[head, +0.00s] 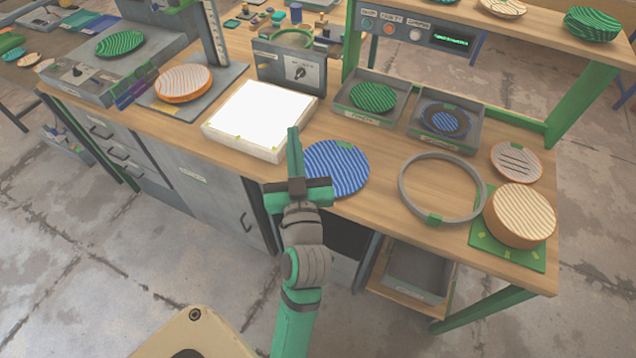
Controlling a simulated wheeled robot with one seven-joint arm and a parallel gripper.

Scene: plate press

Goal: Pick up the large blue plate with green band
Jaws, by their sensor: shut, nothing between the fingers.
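A large blue plate with wavy stripes (342,170) lies on the wooden bench near its front edge. A small green patch shows at its far rim; the rest of any green band is not clear. My gripper (293,132) is shut and empty. It stands in front of the plate's left edge in the picture and hides part of it. I cannot tell whether it touches the plate or is above it.
A white light panel (262,116) is left of the plate, a grey ring (402,190) right. Behind stand two grey trays, one holding a green plate (374,97), the other a blue-and-brown plate (459,122). A round tan block (520,212) sits on a green mat.

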